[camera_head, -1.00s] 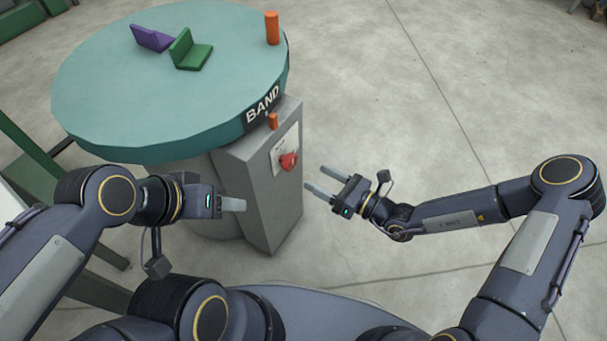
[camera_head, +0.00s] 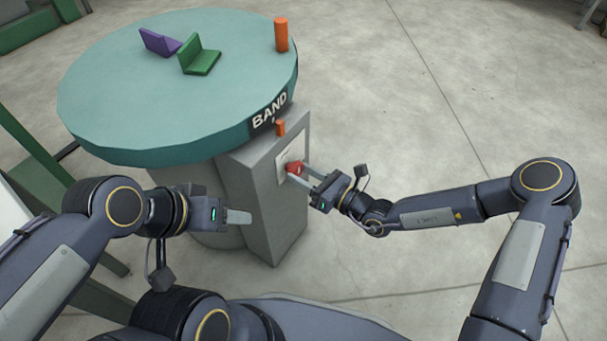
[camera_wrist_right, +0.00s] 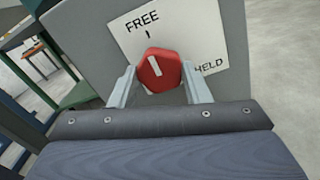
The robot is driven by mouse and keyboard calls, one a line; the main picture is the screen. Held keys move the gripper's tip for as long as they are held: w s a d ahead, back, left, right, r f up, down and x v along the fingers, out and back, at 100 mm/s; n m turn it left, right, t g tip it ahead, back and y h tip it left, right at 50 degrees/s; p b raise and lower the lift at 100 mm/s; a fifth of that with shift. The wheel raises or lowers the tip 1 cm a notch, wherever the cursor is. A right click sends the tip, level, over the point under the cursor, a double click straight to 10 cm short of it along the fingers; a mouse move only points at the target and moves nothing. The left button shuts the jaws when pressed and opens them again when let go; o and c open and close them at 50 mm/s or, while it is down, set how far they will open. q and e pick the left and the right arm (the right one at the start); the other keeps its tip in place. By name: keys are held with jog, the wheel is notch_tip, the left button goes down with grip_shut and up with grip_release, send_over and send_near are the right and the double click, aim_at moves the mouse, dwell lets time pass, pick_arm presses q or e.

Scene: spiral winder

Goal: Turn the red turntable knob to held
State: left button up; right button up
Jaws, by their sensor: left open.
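The red turntable knob (camera_head: 294,168) sits on a white label plate on the side of the grey cabinet. In the right wrist view the knob (camera_wrist_right: 160,70) has a white pointer line tilted slightly left of upright, towards the FREE mark; HELD is printed at the lower right. My right gripper (camera_head: 296,172) has its fingers on either side of the knob, spread, with narrow gaps showing; its fingers also show in the right wrist view (camera_wrist_right: 161,78). My left gripper (camera_head: 243,216) is open and empty in front of the cabinet, left of the knob.
The teal turntable (camera_head: 130,110), marked BAND, overhangs the grey cabinet (camera_head: 262,205). It carries a purple bracket (camera_head: 160,42), a green bracket (camera_head: 200,58) and an orange peg (camera_head: 281,35). A small orange block (camera_head: 281,128) stands above the knob. The floor to the right is clear.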

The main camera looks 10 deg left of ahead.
jog(key=c, duration=0.5)
jog(key=shift+r+m+p, duration=0.15)
jog(key=shift+m+p, duration=0.35)
jog(key=shift+p, duration=0.35)
jog(key=m+p, duration=0.4)
jog(key=shift+p, duration=0.4)
jog(key=m+p, duration=0.3)
jog(key=m, duration=0.1)
jog(key=shift+s, duration=0.1)
jog(key=m+p, duration=0.1)
jog(key=m, duration=0.5)
jog(key=shift+m+p, duration=0.3)
jog(key=shift+m, duration=0.1)
jog(key=m, duration=0.3)
jog(key=shift+m, duration=2.5)
